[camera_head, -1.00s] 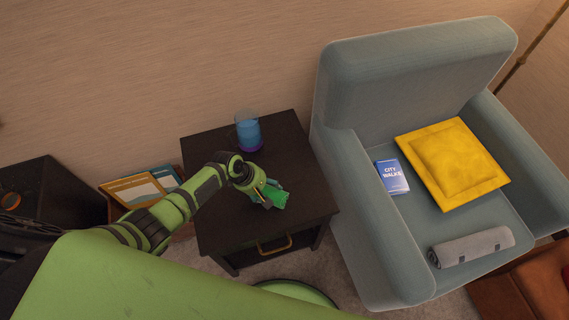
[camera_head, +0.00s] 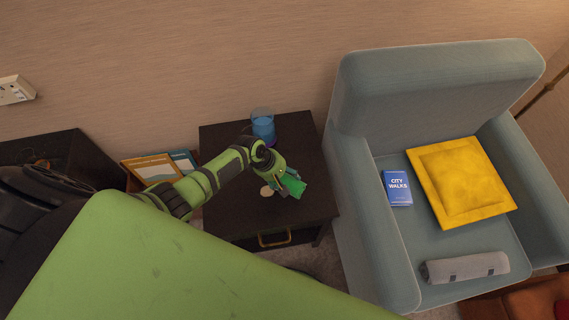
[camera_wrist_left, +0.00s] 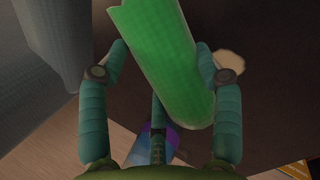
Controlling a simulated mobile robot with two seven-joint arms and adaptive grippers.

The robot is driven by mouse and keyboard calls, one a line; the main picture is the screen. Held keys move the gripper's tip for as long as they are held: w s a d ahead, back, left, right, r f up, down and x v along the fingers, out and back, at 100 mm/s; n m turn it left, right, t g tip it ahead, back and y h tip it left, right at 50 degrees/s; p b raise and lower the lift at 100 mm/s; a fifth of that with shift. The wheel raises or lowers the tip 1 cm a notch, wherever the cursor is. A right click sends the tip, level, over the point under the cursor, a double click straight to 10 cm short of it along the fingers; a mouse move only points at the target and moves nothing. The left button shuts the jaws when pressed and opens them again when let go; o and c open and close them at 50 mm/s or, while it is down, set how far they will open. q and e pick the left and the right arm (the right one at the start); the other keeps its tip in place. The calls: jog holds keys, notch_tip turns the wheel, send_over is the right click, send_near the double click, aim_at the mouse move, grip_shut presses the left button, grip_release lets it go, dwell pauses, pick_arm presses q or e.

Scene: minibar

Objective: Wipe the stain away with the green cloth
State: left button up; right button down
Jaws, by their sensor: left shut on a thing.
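The green cloth (camera_head: 294,186) is rolled up and held by my left gripper (camera_head: 281,177) over the dark side table (camera_head: 225,222). In the left wrist view, the cloth (camera_wrist_left: 165,60) sits between the fingers of my left gripper (camera_wrist_left: 161,58). A pale round stain (camera_head: 266,191) shows on the tabletop just left of the cloth. The stain (camera_wrist_left: 229,60) also shows in the wrist view, right of the cloth, partly behind a finger. I cannot tell whether the cloth touches the table. My right gripper is not in view.
A blue glass (camera_head: 263,126) stands at the back of the table. A grey-blue armchair (camera_head: 365,225) is close on the right, with a yellow cushion (camera_head: 460,182), a blue book (camera_head: 397,188) and a rolled grey towel (camera_head: 465,268). Books (camera_head: 150,168) stand left of the table.

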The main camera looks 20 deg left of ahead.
aim_at(289, 177)
pick_arm(q)
jog(key=shift+r+p, duration=1.2)
jog(key=shift+r, duration=0.3)
